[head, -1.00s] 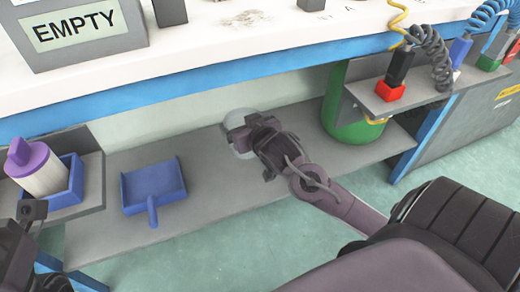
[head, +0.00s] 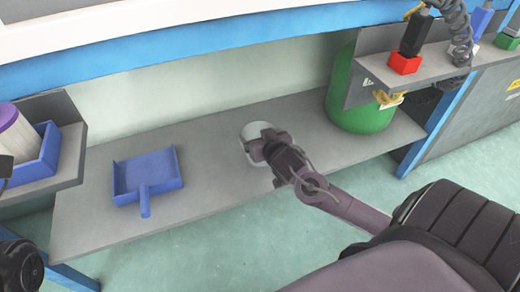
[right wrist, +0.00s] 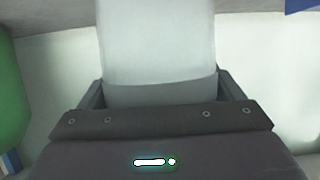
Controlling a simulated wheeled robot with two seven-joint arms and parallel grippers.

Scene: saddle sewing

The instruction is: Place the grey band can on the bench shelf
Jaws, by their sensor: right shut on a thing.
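The grey band can (head: 254,131) is white with a pale grey band, which shows in the right wrist view (right wrist: 158,55). My right gripper (head: 266,148) is shut on it over the grey bench shelf (head: 225,188), the low board under the bench. The gripper and wrist hide part of the can in the head view. I cannot tell whether its base touches the shelf. My left gripper does not show clearly; only dark parts of my left arm are at the left edge.
A blue dustpan (head: 147,180) lies on the shelf to the left. A green cylinder (head: 362,100) stands at the right, below a small side shelf with tools. A blue holder with a purple-topped container (head: 18,140) is at the far left. The shelf around the can is clear.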

